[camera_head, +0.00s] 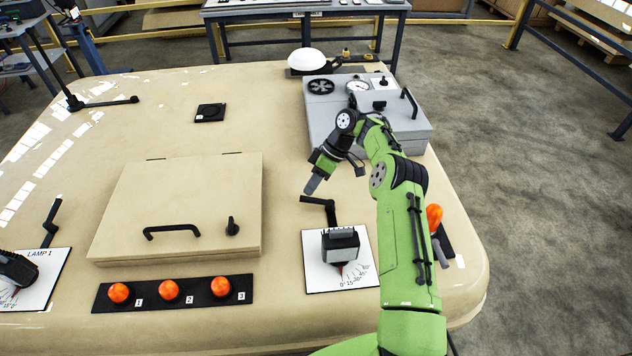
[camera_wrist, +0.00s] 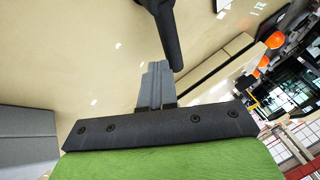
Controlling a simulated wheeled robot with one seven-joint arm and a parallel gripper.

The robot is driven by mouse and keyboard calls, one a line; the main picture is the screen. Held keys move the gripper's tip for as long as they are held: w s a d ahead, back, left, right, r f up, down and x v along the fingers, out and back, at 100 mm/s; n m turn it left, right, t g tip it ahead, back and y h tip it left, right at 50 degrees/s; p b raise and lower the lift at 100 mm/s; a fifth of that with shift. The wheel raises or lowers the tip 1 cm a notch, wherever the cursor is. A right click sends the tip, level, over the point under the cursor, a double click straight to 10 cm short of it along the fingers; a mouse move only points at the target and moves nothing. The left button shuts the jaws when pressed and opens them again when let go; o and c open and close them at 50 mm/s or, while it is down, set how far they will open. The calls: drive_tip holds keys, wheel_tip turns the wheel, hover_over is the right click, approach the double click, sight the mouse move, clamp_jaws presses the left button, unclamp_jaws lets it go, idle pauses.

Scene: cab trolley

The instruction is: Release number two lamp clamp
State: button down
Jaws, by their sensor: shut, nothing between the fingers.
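The right-hand lamp (camera_head: 340,244) is a dark block on a white plate with an angle scale (camera_head: 357,276). I take it for lamp two; its number is not readable. A black cranked clamp lever (camera_head: 320,205) stands just behind it, its arm pointing left. My gripper (camera_head: 313,185) is shut and empty, tilted downward, above and behind the lever's left end. In the wrist view my gripper (camera_wrist: 153,82) shows closed grey fingers. A black bar, probably the lever (camera_wrist: 165,32), lies just beyond them; contact cannot be told.
A hinged beige lid (camera_head: 180,200) with a black handle lies to the left. Orange knobs (camera_head: 168,290) line the front. Lamp 1 (camera_head: 18,268) is at far left. A grey box (camera_head: 395,125) stands behind my arm. An orange knob (camera_head: 434,216) is at right.

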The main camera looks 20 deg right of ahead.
drive_tip(key=shift+s+a+n+g, duration=0.3)
drive_tip(key=shift+n+g, duration=0.2)
drive_tip(key=shift+n, duration=0.2)
drive_tip(key=shift+s+a, duration=0.2)
drive_tip(key=shift+s, duration=0.1)
wheel_tip(320, 180, up, 10)
idle(0.5)
